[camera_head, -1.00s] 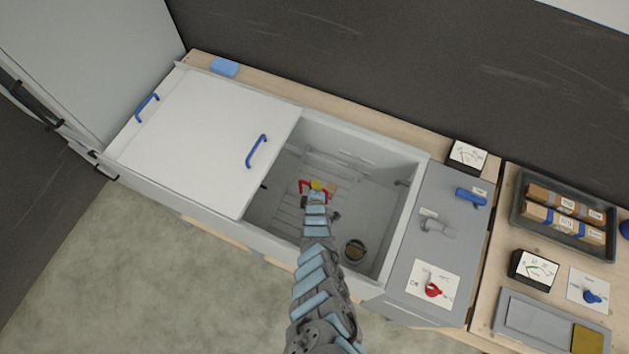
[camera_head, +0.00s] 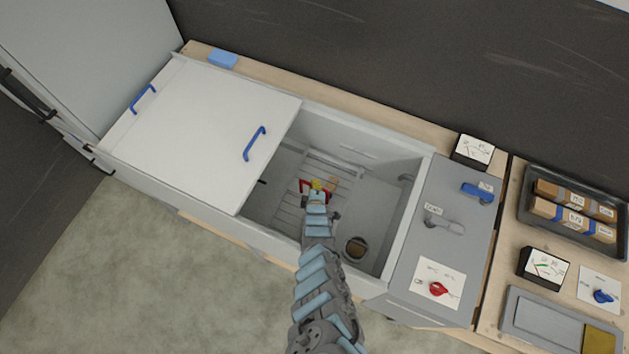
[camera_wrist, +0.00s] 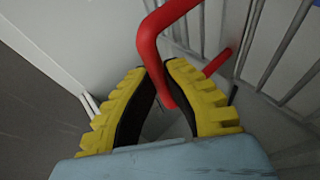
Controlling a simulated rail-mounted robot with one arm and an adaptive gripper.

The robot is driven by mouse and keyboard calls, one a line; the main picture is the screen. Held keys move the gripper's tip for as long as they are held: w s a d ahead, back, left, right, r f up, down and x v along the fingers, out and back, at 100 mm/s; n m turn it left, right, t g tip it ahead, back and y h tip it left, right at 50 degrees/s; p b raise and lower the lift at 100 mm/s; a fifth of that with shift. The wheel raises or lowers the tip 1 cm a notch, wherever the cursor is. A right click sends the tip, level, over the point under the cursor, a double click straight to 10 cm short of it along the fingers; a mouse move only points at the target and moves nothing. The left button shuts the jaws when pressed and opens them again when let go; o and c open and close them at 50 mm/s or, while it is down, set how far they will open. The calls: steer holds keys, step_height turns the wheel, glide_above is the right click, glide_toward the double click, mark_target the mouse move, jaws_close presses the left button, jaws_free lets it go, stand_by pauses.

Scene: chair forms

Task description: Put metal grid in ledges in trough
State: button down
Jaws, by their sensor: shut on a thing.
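The trough (camera_head: 388,228) is a grey open basin, its left part under a white lid. My gripper (camera_head: 317,186), with yellow fingers, is down inside it. In the wrist view my gripper (camera_wrist: 168,95) is shut on the red handle (camera_wrist: 150,42) of the metal grid, the bar passing between the black finger pads. The grid's grey parallel bars (camera_wrist: 245,40) show behind the handle. In the head view the slatted grid (camera_head: 288,208) appears low in the trough, partly hidden by my arm and the lid. Whether it touches the ledges cannot be told.
The white lid (camera_head: 195,125) with two blue handles covers the trough's left. A round drain-like opening (camera_head: 355,249) lies at the trough's front right. A grey panel (camera_head: 450,255) with a red knob and levers stands to the right. A dark tray (camera_head: 578,228) holds brown packages.

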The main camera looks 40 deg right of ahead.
steer(key=shift+f+b, duration=0.35)
steer(key=c, duration=1.2)
jaws_free()
steer(key=shift+c, duration=0.2)
steer(key=shift+r, duration=0.15)
steer(key=shift+r+p, duration=0.8)
steer(key=shift+p, duration=0.2)
steer(key=p+v, duration=0.3)
steer(key=shift+s+a, duration=0.25)
